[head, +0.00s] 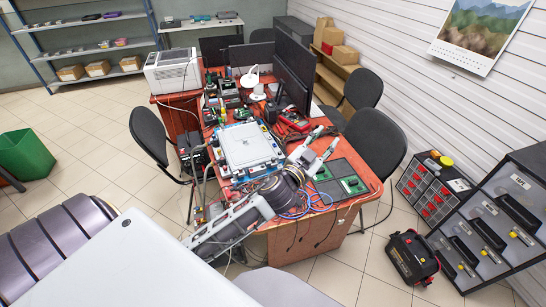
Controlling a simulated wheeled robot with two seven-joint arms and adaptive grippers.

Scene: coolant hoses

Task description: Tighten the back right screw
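A silver-white box with blue corner parts (247,145) sits on the near part of the red-topped table. Individual screws on it are too small to make out, so I cannot tell the state of the back right one. My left arm reaches in from the lower left, passing in front of the box's near side. My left gripper (317,146) is just to the right of the box, above the table. Its light grey fingers are spread apart, with nothing visible between them. My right gripper is not in view.
Blue and red hoses or cables (300,207) lie at the table's near edge. Dark mats with green boards (352,185) are right of my gripper. Monitors (292,72) and electronics crowd the back. Chairs (377,140) flank the table.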

